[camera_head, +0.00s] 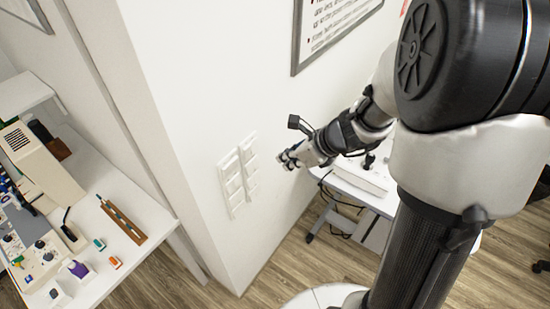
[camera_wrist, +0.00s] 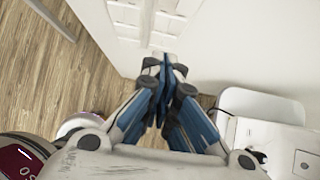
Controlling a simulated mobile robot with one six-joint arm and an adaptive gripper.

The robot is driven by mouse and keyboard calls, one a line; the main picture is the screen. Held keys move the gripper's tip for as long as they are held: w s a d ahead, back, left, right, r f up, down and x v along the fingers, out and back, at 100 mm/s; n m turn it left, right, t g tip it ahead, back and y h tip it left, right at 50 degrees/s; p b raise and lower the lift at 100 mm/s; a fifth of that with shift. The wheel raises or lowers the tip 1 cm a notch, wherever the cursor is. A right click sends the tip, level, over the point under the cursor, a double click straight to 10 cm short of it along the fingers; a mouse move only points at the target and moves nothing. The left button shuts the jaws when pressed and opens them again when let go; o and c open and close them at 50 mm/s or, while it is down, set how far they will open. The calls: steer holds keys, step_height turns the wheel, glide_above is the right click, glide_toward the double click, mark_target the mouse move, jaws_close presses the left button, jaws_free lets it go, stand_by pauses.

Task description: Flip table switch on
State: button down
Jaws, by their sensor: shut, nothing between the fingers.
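Two white switch panels are mounted upright on the white wall, a left panel (camera_head: 231,184) and a right panel (camera_head: 249,167). Each has several rockers in a column. I cannot tell which one is the table switch or which way any rocker is set. My gripper (camera_head: 284,160) is shut and empty, to the right of the right panel in the head view. In the wrist view the gripper (camera_wrist: 165,62) points at the wall just below the panels (camera_wrist: 168,22). I cannot tell whether the fingertips touch the wall.
A white desk (camera_head: 365,187) with cables stands below and beyond my arm. At the left, beyond the wall corner, a white table (camera_head: 150,210) holds instruments and small bottles. A framed chart (camera_head: 330,28) hangs above. Wooden floor (camera_head: 280,262) shows below the panels.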

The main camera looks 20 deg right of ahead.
steer(key=shift+s+d+r, duration=0.5)
steer(key=shift+s+r, duration=0.2)
steer(key=shift+s, duration=0.05)
steer(key=shift+s, duration=0.1)
steer(key=s+a+r+n+g+b, duration=0.25)
steer(key=s+a+n+b, duration=0.25)
steer(key=s+a+n, duration=0.6)
steer(key=s+d+n+h+b, duration=0.4)
steer(key=s+n, duration=0.6)
steer(key=n, duration=0.7)
steer(key=shift+s+d+f+n+t+b, duration=0.15)
steer(key=shift+d+f+n+t+b, duration=0.25)
steer(key=shift+b, duration=0.4)
